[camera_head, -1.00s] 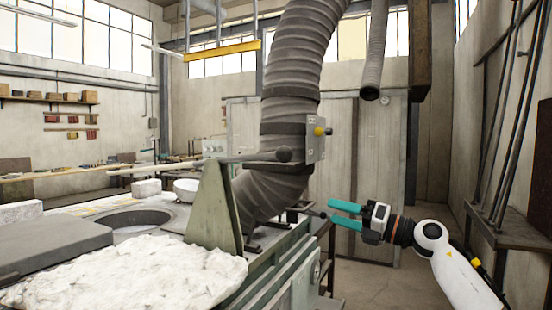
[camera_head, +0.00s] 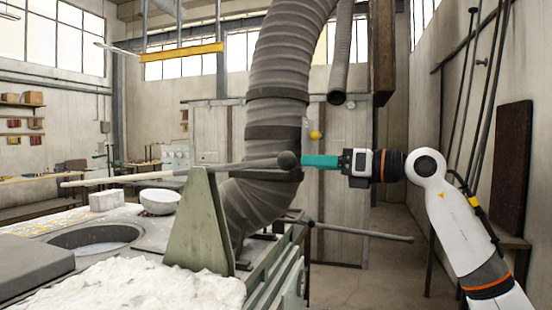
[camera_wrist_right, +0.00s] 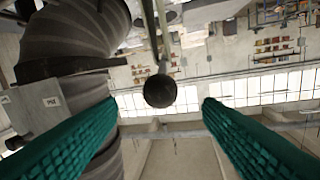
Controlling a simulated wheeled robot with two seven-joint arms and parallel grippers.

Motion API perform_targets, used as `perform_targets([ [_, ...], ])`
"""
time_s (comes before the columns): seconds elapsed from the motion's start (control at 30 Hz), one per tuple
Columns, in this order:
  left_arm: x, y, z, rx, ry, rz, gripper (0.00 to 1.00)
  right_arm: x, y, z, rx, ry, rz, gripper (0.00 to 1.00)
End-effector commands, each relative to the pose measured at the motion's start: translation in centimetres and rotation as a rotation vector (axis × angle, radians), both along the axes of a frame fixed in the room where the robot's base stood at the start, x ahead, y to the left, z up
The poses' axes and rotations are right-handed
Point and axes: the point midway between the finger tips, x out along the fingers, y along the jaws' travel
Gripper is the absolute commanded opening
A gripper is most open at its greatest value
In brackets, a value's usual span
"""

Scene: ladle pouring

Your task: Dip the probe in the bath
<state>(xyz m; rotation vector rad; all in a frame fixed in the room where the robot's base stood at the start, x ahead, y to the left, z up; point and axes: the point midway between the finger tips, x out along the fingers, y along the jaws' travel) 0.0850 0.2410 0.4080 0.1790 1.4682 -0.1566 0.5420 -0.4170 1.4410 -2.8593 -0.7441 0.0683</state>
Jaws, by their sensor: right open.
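The probe (camera_head: 225,166) is a long rod, pale at its far left end and dark near a ball grip (camera_head: 288,160) at its right end. It lies across the top of a green triangular stand (camera_head: 200,222). The bath (camera_head: 95,238) is a round opening in the bench top at the left, below the rod's pale end. My right gripper (camera_head: 304,161) has teal fingers and is level with the ball grip, at its right. In the right wrist view the fingers are apart and the ball (camera_wrist_right: 160,91) shows in the gap between them, not clasped. My left gripper is out of view.
A thick ribbed grey duct (camera_head: 275,110) rises just behind the rod. A second bar (camera_head: 365,233) sticks out below my right gripper. A white lumpy heap (camera_head: 150,287) lies in front.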

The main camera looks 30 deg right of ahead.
Motion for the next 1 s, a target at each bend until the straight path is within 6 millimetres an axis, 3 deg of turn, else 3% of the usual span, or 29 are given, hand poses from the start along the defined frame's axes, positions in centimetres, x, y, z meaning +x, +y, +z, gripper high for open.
perform_targets([
  [0.17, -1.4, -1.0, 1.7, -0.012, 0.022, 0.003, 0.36, 3.3, 2.0, 0.4, 0.002, 0.001, 0.005, 0.6],
  [0.43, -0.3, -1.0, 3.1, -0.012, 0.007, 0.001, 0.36, 7.1, 4.1, 0.3, 0.003, 0.001, 0.004, 0.6],
  [0.87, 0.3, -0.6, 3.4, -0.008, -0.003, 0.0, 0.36, 8.3, 4.7, 0.0, 0.0, 0.001, 0.001, 0.6],
  [1.0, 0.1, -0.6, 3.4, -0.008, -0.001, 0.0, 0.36, 8.2, 4.7, 0.0, 0.0, 0.001, 0.001, 0.42],
])
